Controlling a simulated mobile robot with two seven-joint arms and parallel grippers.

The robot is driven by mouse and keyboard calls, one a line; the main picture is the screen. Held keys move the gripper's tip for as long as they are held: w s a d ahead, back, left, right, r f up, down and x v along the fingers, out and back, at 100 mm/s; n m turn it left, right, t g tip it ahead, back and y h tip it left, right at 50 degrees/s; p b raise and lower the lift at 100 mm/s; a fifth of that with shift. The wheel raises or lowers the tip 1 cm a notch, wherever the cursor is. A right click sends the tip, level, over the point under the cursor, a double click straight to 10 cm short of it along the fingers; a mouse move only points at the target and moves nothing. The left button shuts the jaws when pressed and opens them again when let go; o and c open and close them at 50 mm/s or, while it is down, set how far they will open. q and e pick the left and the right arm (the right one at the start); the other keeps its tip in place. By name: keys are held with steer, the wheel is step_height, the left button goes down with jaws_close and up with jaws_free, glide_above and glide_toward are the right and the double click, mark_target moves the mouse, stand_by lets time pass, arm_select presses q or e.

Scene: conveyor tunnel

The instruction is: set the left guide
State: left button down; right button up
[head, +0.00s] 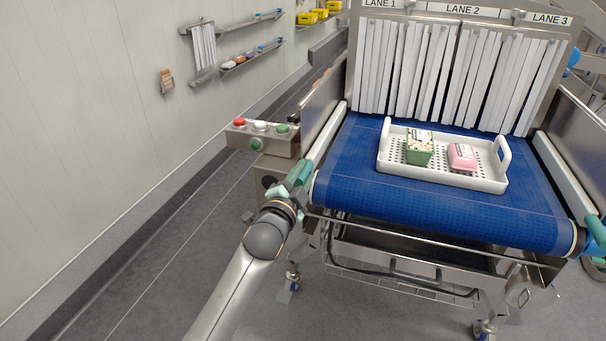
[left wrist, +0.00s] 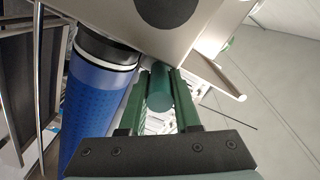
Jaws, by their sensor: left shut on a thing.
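The left guide (head: 325,137) is a pale rail along the left edge of the blue belt. Its green handle (head: 302,170) sits at the near left corner of the conveyor. My left gripper (head: 294,187) is at this handle, partly hidden by my own wrist. In the left wrist view, the two green fingers of my left gripper (left wrist: 161,100) lie on either side of a dark green cylinder, the handle (left wrist: 159,92), and are shut on it. The blue belt's rounded end (left wrist: 95,95) is beside the fingers. My right gripper is not in view.
A white tray (head: 440,178) with a green box (head: 419,152) and a pink box (head: 462,157) stands on the blue belt (head: 430,205). A button box (head: 262,135) is just left of the handle. White strip curtains (head: 455,75) hang behind. The right guide (head: 566,170) has a similar green handle (head: 596,230).

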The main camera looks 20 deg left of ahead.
arm_select(q)
steer(key=shift+d, duration=0.1)
stand_by(0.8)
steer(key=shift+d, duration=0.95)
steer(key=c, duration=0.6)
jaws_free()
steer(key=shift+s, duration=0.15)
steer(key=s, duration=1.2)
steer(key=shift+s+a+b, duration=0.15)
steer(key=shift+a+b, duration=0.1)
steer(key=shift+b, duration=0.05)
